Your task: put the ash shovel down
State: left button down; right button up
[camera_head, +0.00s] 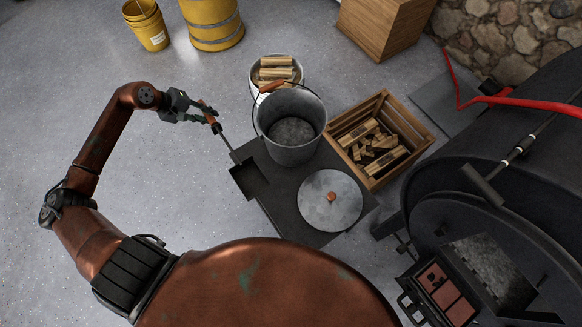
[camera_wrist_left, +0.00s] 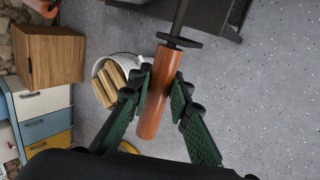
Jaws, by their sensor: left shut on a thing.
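The ash shovel (camera_head: 248,178) has a dark square pan and a thin shaft. My left gripper (camera_head: 206,115) is shut on its orange-brown handle. In the left wrist view the handle (camera_wrist_left: 157,100) lies between the two green finger pads of the left gripper (camera_wrist_left: 160,101). The pan shows at the left edge of a dark floor plate (camera_head: 278,204); I cannot tell whether it touches the plate. A grey metal ash bucket (camera_head: 293,150) stands on the plate. My right gripper is not in view.
A round grey lid (camera_head: 331,201) with an orange knob lies on the plate. A wooden crate (camera_head: 410,160) of kindling and the black barrel stove (camera_head: 490,190) are to the right. A white bucket of split wood (camera_head: 254,79) stands behind. The floor at left is clear.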

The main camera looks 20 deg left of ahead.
pick_arm(q)
jog(key=d+f+b, duration=0.1)
jog(key=d+f, duration=0.1)
jog(key=d, duration=0.2)
jog(key=s+d+f+b, duration=0.1)
jog(key=d+f, duration=0.2)
jog(key=d, duration=0.1)
jog(key=s+d+f+b, duration=0.1)
jog(key=d+f, duration=0.2)
jog(key=d, duration=0.1)
jog(key=shift+d+f, duration=0.65)
jog(key=f, duration=0.1)
jog(key=f+b, duration=0.1)
jog(key=f, duration=0.1)
jog(key=shift+s+d+f+b, duration=0.1)
jog(key=shift+d+f+b, duration=0.1)
jog(key=shift+d+b, duration=0.1)
jog(key=shift+a+f, duration=0.1)
jog(key=shift+f, duration=0.05)
jog(key=c, duration=1.8)
grip_release()
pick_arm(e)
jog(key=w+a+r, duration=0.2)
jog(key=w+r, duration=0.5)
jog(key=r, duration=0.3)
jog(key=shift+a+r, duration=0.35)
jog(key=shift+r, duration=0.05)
